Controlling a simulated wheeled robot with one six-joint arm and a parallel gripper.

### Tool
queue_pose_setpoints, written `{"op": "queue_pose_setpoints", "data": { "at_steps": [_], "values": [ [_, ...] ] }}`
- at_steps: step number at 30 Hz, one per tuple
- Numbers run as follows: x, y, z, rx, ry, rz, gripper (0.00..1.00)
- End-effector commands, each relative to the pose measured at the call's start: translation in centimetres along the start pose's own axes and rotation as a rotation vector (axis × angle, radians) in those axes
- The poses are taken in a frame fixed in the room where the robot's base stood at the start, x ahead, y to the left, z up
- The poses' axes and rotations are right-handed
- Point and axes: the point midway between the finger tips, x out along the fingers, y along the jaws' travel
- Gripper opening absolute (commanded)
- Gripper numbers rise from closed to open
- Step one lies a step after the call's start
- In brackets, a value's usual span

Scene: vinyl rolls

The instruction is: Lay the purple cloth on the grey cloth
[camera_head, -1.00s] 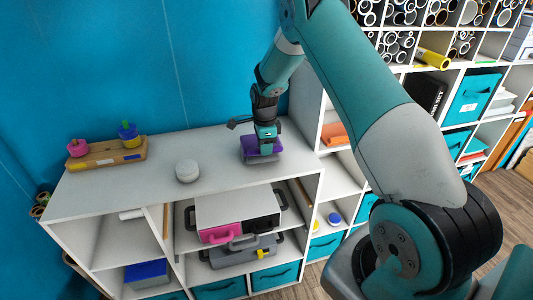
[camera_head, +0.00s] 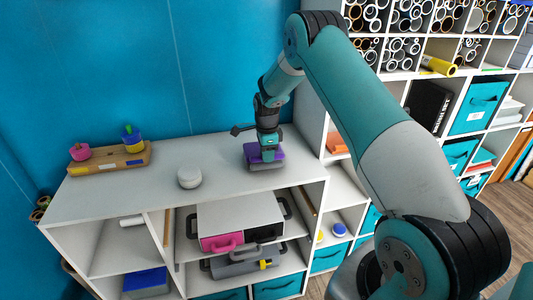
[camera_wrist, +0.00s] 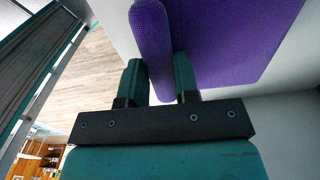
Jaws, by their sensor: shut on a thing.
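The purple cloth (camera_head: 253,151) is at the right end of the white shelf top, with the grey cloth (camera_head: 266,167) showing as a grey strip along its front edge. Whether it lies flat on the grey cloth is too small to tell. My gripper (camera_head: 267,156) points down at the purple cloth. In the wrist view my gripper (camera_wrist: 160,76) is shut on a raised, folded edge of the purple cloth (camera_wrist: 235,40), which runs between the two fingers. The rest of the cloth spreads to the right of them. The arm hides part of the cloth in the head view.
A white round object (camera_head: 189,178) stands on the shelf top left of the cloths. A wooden board (camera_head: 108,160) with pink and blue-yellow pieces lies at the back left. A blue wall (camera_head: 100,70) closes the back. A taller shelf unit (camera_head: 313,110) stands close on the right.

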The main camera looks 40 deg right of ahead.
Motion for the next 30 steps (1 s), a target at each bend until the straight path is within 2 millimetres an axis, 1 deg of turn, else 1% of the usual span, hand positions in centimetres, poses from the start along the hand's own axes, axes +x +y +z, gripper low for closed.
{"op": "queue_pose_setpoints", "data": {
  "at_steps": [7, 20, 21, 23, 24, 25, 30],
  "values": [
    [0.1, 0.0, 0.0, 0.000, 0.000, 0.000, 0.06],
    [1.0, 0.0, 0.0, 0.000, 0.000, 0.000, 0.06],
    [1.0, 0.0, 0.0, 0.000, 0.000, -0.001, 0.33],
    [0.9, 0.0, 0.0, 0.000, 0.000, -0.001, 0.47],
    [0.9, 0.0, 0.0, 0.000, 0.000, -0.001, 0.56],
    [0.9, 0.0, 0.0, 0.000, 0.000, -0.001, 0.58],
    [0.9, 0.0, 0.0, 0.000, 0.000, 0.000, 0.58]
  ]
}}
